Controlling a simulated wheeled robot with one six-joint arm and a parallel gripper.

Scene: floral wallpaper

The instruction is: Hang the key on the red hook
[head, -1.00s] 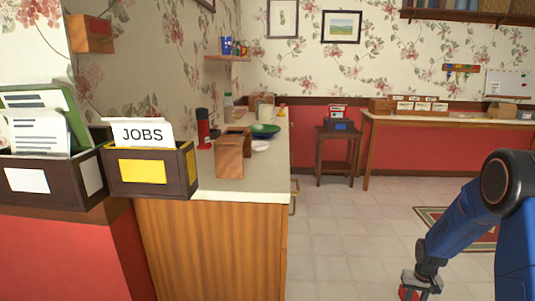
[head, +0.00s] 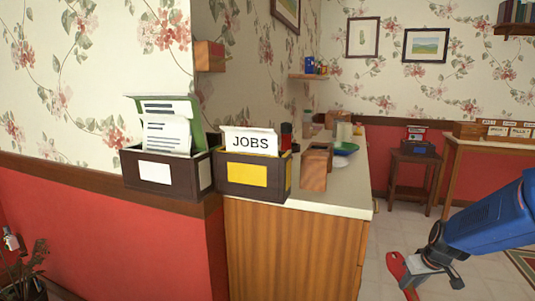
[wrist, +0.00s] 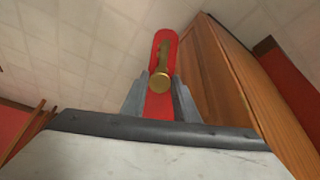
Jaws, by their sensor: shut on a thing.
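The key shows in the wrist view as a brass shaft with a round end (wrist: 160,82), lying along a red tag or body (wrist: 157,108). My gripper (wrist: 160,98) is shut on it, one grey finger on each side. In the head view my gripper (head: 418,268) is at the lower right, with the red part of the key (head: 398,268) sticking out to its left, in the air above the floor. The red hook is not in view now. A rack with coloured pieces on the back wall showed only in the earlier head view.
A wooden counter (head: 290,245) stands left of my gripper, with a yellow-labelled JOBS box (head: 240,175) and a dark file box (head: 160,172) beside it. A small side table (head: 412,180) and a desk (head: 490,145) stand at the back. Tiled floor (head: 385,235) is open between.

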